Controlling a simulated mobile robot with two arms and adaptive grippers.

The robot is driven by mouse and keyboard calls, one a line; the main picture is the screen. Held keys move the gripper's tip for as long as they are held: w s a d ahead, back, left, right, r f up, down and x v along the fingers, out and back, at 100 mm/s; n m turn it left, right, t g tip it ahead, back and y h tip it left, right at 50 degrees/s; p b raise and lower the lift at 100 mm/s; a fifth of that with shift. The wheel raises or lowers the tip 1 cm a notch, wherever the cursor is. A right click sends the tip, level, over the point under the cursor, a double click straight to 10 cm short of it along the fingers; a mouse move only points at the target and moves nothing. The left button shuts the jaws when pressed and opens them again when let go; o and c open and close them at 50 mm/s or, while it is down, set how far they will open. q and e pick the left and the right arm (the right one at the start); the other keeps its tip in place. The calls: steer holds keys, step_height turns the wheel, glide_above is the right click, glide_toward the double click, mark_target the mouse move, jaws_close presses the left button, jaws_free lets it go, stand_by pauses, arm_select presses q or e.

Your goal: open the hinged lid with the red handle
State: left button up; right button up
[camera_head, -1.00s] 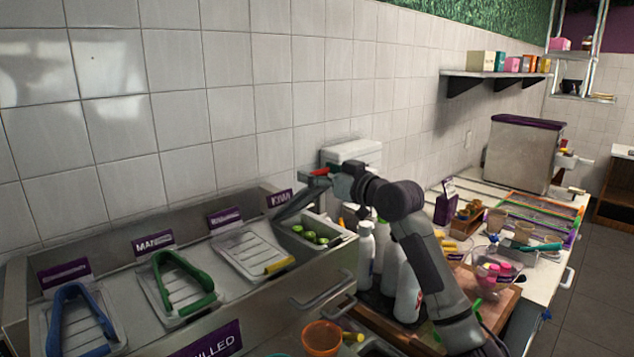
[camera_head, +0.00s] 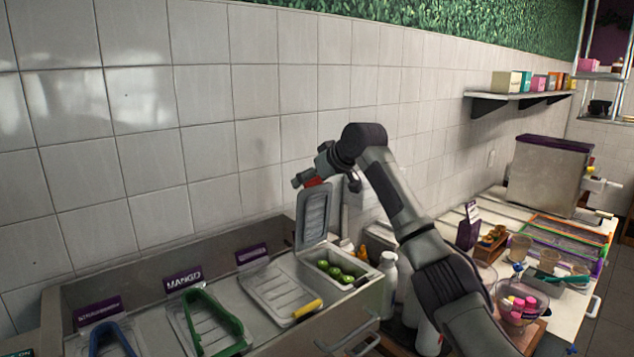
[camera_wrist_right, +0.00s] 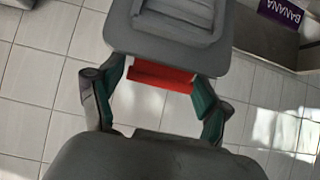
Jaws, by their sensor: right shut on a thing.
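The hinged lid (camera_head: 313,222) is grey and stands up nearly vertical at the back of its bin (camera_head: 375,281), which is open. Its red handle (camera_head: 313,182) is at the top edge. My right gripper (camera_head: 307,180) is at that top edge, shut on the red handle. In the right wrist view, the red handle (camera_wrist_right: 160,77) lies between the two green-padded fingers, with the grey lid (camera_wrist_right: 170,42) beyond it. Green round fruits (camera_head: 340,271) lie in the open bin. My left gripper is not in view.
A closed lid with a yellow handle (camera_head: 307,309) and one with a green handle (camera_head: 226,318) lie to the left. White bottles (camera_head: 389,275) stand close to the right of the bin, under my right arm. The tiled wall (camera_head: 255,150) rises behind.

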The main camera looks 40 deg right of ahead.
steer(key=shift+w, duration=0.4)
steer(key=o, duration=1.6)
steer(key=shift+s, duration=0.1)
steer(key=v, duration=1.2)
steer(key=shift+r, duration=0.25)
